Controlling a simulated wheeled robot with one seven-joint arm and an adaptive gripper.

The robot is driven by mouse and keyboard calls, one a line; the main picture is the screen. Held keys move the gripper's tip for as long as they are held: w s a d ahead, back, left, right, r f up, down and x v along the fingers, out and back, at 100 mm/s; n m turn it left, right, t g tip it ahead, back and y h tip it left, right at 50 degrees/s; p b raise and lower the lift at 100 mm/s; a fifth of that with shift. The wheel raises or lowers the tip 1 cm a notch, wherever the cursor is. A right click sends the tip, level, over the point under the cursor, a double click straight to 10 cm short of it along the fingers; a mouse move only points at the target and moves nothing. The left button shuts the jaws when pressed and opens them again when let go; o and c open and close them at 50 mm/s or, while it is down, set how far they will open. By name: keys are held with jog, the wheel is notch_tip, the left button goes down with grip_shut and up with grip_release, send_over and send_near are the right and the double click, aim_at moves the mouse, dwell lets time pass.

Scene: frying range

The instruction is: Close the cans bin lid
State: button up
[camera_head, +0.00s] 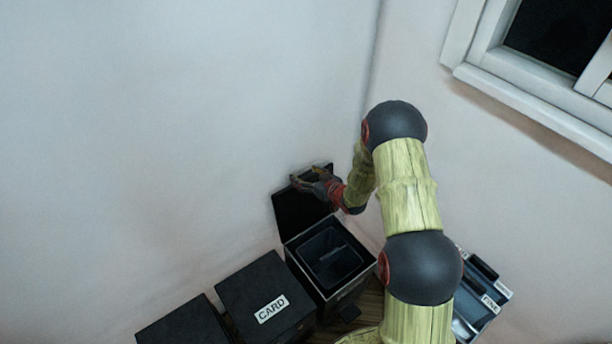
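An open black bin (359,276) stands by the wall in the middle of the head view. Its lid (297,214) is raised and tilted back toward the wall behind the bin. No label on this bin shows, so I cannot read whether it is the cans bin. My gripper (307,178) is at the upper edge of the raised lid and overlaps it in the picture. I cannot tell whether it touches the lid. The fingers are small and dark against the lid, and their opening is unclear.
A closed bin labelled CARD (258,287) stands left of the open bin, with another closed black bin (186,325) beyond it. A grey container (487,318) with an unclear label is partly behind my arm at right. Walls close off the corner; a window (540,85) is upper right.

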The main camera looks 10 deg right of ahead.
jog(key=c, duration=1.3)
